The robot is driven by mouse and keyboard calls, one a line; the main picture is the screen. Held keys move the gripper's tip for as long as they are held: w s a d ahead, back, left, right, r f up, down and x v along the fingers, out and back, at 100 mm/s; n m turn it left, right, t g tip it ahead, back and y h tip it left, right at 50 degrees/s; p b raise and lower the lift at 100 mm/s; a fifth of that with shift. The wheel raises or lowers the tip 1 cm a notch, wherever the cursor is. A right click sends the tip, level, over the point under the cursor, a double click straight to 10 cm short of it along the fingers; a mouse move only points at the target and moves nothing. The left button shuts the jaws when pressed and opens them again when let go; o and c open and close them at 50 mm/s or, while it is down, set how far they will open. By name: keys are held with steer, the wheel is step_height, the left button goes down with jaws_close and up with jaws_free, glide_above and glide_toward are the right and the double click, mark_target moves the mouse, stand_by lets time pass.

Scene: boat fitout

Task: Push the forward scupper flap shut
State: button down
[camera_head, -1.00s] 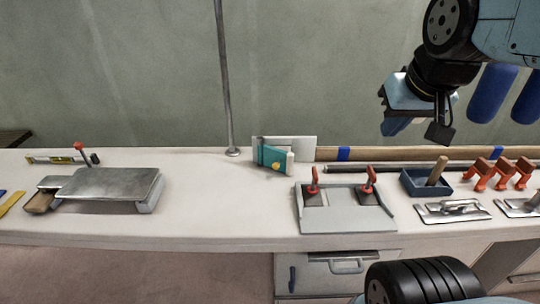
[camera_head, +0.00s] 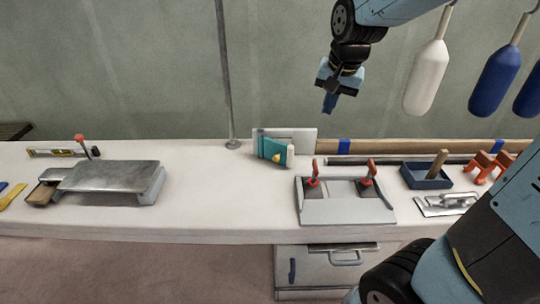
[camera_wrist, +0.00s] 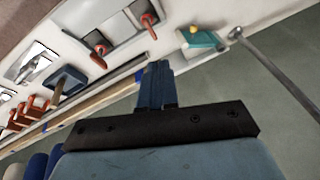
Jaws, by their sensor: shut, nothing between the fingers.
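A teal flap (camera_head: 272,149) with a yellow knob stands at an angle in front of an upright pale plate (camera_head: 302,139), at the back of the bench beside the metal post. I take it for the scupper flap; it looks open, swung out from the plate. A white block (camera_head: 290,156) is at its right edge. The flap also shows in the wrist view (camera_wrist: 203,39), beyond my fingertips. My gripper (camera_head: 328,104) is shut and empty, pointing down in the air, above and to the right of the flap, not touching it. My gripper's blue fingers (camera_wrist: 156,72) also show in the wrist view.
A metal post (camera_head: 224,80) rises just left of the flap. A grey tray with two red-handled clamps (camera_head: 345,210) lies in front to the right. White and blue fenders (camera_head: 428,78) hang at the right. The bench left of the flap is clear up to a metal plate (camera_head: 110,180).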

steer(key=w+a+f+m+h, duration=0.1)
steer(key=w+a+f+m, duration=0.1)
steer(key=w+a+f, duration=0.6)
steer(key=w+a+f+m+h, duration=0.2)
steer(key=w+a+f, duration=0.2)
steer(key=a+f, duration=0.6)
steer(key=w+d+f, duration=0.2)
steer(key=f, duration=0.3)
steer(key=w+d+f, duration=0.3)
steer(key=f, duration=0.3)
steer(key=shift+w, duration=0.25)
steer(key=shift+f, duration=0.1)
steer(key=shift+a+n, duration=0.1)
steer(key=shift+n, duration=0.3)
